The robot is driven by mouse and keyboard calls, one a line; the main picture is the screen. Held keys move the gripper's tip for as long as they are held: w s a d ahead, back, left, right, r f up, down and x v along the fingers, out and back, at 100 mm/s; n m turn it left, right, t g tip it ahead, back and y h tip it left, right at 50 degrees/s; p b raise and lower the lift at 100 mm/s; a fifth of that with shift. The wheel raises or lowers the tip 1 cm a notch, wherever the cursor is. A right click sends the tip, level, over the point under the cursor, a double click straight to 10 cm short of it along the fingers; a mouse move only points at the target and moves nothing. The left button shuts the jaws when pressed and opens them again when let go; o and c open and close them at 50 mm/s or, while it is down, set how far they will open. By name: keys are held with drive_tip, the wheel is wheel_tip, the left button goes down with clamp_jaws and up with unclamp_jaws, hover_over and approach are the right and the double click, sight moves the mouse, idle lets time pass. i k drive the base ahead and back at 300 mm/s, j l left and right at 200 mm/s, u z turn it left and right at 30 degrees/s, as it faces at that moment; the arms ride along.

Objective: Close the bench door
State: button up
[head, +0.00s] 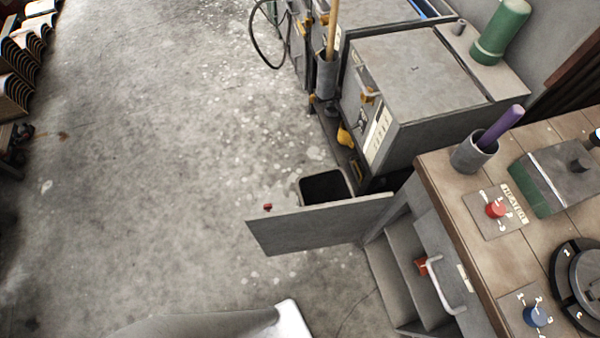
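The bench door (320,224) is a flat grey panel. It stands wide open, jutting left from the bench (433,180) over the floor. Its right end meets the bench front near the open compartment (405,258). A small red piece (267,207) shows just beyond the door's upper edge near its free end; I cannot tell whether it is fixed to the door. My gripper is not in view. A grey and white part at the bottom edge appears to be mine, and it is apart from the door.
A dark open bin (326,187) stands just behind the door. A grey machine cabinet (415,90) is beyond it. A drawer with a pale handle (443,287) is on the bench front. Open concrete floor (150,170) lies to the left.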

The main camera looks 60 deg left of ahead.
sight(324, 224)
drive_tip(key=k+j+z, duration=0.15)
drive_tip(key=k+j, duration=0.25)
drive_tip(key=k+j+z, duration=0.15)
drive_tip(key=k+j, duration=0.2)
drive_tip(key=k, duration=0.15)
drive_tip(key=k+j, duration=0.1)
drive_tip(key=j, duration=0.35)
drive_tip(key=k+j+z, duration=0.15)
drive_tip(key=j, duration=0.7)
drive_tip(key=k+j+z, duration=0.15)
drive_tip(key=j, duration=0.25)
drive_tip(key=k+j, duration=0.15)
drive_tip(key=j, duration=0.3)
drive_tip(key=k+j+z, duration=0.1)
drive_tip(key=j, duration=0.3)
drive_tip(key=k+j+z, duration=0.1)
drive_tip(key=j, duration=0.3)
drive_tip(key=k+j, duration=0.25)
drive_tip(key=j, duration=0.15)
drive_tip(key=i+j+u, duration=0.15)
drive_tip(key=u, duration=0.2)
